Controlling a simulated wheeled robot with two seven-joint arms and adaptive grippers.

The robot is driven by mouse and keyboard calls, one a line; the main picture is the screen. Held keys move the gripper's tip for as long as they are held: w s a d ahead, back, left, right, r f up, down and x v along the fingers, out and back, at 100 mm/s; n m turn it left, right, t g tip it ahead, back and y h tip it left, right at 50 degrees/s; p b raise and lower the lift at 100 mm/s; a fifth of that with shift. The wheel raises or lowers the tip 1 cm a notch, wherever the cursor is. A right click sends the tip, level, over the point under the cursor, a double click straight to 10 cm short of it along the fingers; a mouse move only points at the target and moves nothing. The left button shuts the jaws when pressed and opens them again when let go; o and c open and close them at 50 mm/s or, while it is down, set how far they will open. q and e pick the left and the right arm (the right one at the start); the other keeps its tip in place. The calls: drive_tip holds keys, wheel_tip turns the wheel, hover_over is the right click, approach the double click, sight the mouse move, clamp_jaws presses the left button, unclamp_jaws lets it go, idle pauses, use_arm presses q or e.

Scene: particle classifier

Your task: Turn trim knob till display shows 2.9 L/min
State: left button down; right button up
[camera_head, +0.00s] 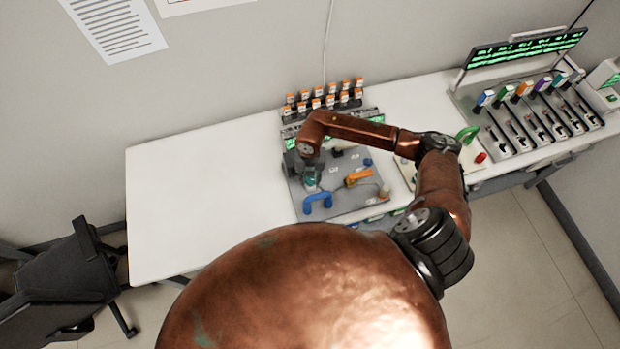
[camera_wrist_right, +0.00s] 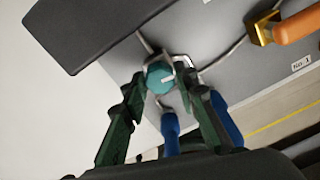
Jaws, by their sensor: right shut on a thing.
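The trim knob (camera_wrist_right: 159,77) is teal with a white pointer mark. It stands on the grey panel (camera_wrist_right: 225,40) in the right wrist view. My right gripper (camera_wrist_right: 162,78) has its green fingers on either side of the knob and is shut on it. In the head view my right gripper (camera_head: 311,176) points down at the panel's left part and mostly hides the knob. A small green display (camera_head: 291,144) shows in part behind my arm; its digits are too small to read. My left gripper is not in view.
A blue handle (camera_head: 318,203) and an orange-handled lever (camera_head: 359,176) stand close to the knob. Orange-capped bottles (camera_head: 324,99) stand behind the panel. A slider console (camera_head: 525,110) is at the right. The white table's left part (camera_head: 200,190) is clear.

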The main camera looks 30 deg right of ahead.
sight(310, 180)
drive_tip(key=o, duration=1.2)
drive_tip(key=shift+c, duration=0.2)
wheel_tip(310, 180, up, 12)
